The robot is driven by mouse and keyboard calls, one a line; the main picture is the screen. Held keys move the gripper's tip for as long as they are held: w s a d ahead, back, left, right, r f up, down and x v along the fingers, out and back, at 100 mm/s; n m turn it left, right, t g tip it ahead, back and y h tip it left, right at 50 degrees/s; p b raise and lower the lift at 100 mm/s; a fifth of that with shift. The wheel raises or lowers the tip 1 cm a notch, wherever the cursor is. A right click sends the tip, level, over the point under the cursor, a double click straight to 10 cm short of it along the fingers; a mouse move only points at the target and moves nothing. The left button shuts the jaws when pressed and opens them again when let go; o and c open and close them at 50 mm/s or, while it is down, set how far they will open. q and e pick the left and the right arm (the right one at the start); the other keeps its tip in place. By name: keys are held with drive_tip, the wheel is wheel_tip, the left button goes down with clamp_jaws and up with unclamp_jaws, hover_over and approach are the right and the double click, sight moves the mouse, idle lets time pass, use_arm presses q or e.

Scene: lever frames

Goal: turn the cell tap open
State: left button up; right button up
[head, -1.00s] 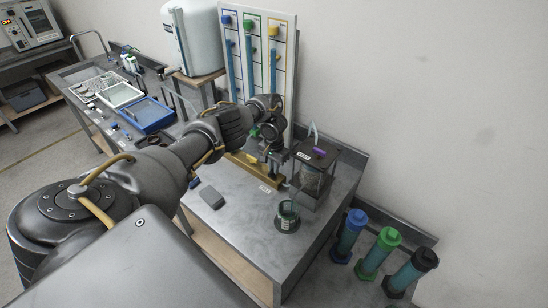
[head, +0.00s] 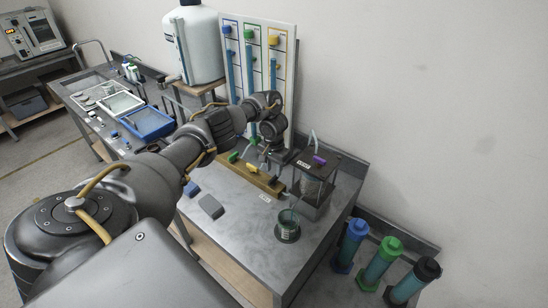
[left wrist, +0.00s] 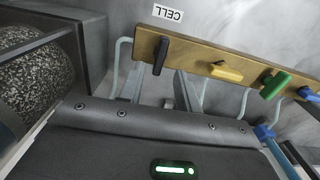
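The cell tap is a black lever (left wrist: 160,55) at one end of a yellow tap bar (left wrist: 200,58), beside a label reading CELL (left wrist: 168,13). The lever stands crosswise to the bar. My right gripper is not in view.
A yellow lever (left wrist: 226,71) and a green lever (left wrist: 275,85) sit along the same bar. A dark-framed box with a purple lever (head: 319,160) stands right of the bar. A beaker (head: 288,225) stands in front. A panel with coloured tubes (head: 259,65) rises behind.

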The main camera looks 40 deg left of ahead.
sight(274, 177)
use_arm(q)
drive_tip(key=r, duration=0.3)
drive_tip(key=shift+w+b, duration=0.2)
drive_tip(key=shift+b, duration=0.1)
drive_tip(key=shift+s+r, duration=0.2)
drive_tip(key=shift+r, duration=1.85)
